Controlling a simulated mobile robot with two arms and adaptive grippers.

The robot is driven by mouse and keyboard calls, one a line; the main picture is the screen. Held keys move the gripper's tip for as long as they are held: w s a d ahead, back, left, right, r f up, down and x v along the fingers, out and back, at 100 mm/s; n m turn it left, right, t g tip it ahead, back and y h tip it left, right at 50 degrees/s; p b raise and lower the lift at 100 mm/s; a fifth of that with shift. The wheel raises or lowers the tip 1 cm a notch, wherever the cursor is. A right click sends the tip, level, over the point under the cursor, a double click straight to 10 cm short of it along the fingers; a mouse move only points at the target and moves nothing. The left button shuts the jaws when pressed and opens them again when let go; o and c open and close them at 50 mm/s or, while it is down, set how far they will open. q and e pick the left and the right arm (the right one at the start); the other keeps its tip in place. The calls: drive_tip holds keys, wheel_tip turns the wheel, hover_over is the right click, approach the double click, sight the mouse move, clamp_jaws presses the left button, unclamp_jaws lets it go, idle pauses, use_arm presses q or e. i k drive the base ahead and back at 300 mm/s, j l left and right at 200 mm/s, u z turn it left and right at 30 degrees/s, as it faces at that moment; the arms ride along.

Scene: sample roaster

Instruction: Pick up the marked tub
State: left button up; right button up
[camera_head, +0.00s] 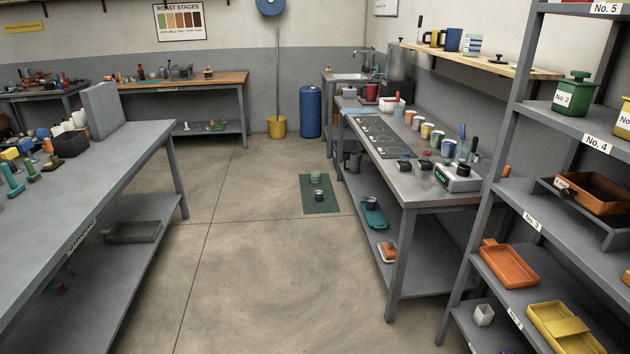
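A green tub (575,95) with a lid, a top knob and a white label reading "No. 2" stands upright on an upper shelf of the rack at the right. A yellow tub (622,119) with a white label is beside it, cut off by the right picture edge; its label is only partly seen. I cannot tell from the picture which tub is the marked one. Neither of my grippers shows in the head view.
The grey shelf rack (528,186) holds a brown tray (598,191), an orange tray (509,263) and a yellow tray (563,327). A grey workbench (425,188) with cups and a scale stands beside it. A long table (90,185) is at the left. The middle floor (265,260) is clear.

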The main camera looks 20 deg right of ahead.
sight(315, 176)
drive_tip(key=i+l+z, duration=0.3)
drive_tip(key=i, duration=0.9)
drive_tip(key=i+z, duration=0.35)
drive_tip(key=i, duration=2.9)
drive_tip(key=i+j+u, duration=0.1)
drive_tip(key=i+u, duration=0.3)
drive_tip(key=i, duration=0.6)
drive_tip(key=i+l+u, duration=0.2)
drive_tip(key=i+u, duration=0.15)
drive_tip(key=i, duration=0.65)
drive_tip(key=i+z, duration=0.45)
drive_tip(key=i+j+z, duration=0.15)
drive_tip(key=i+z, duration=0.25)
drive_tip(key=i+j+z, duration=0.45)
drive_tip(key=i+l, duration=0.1)
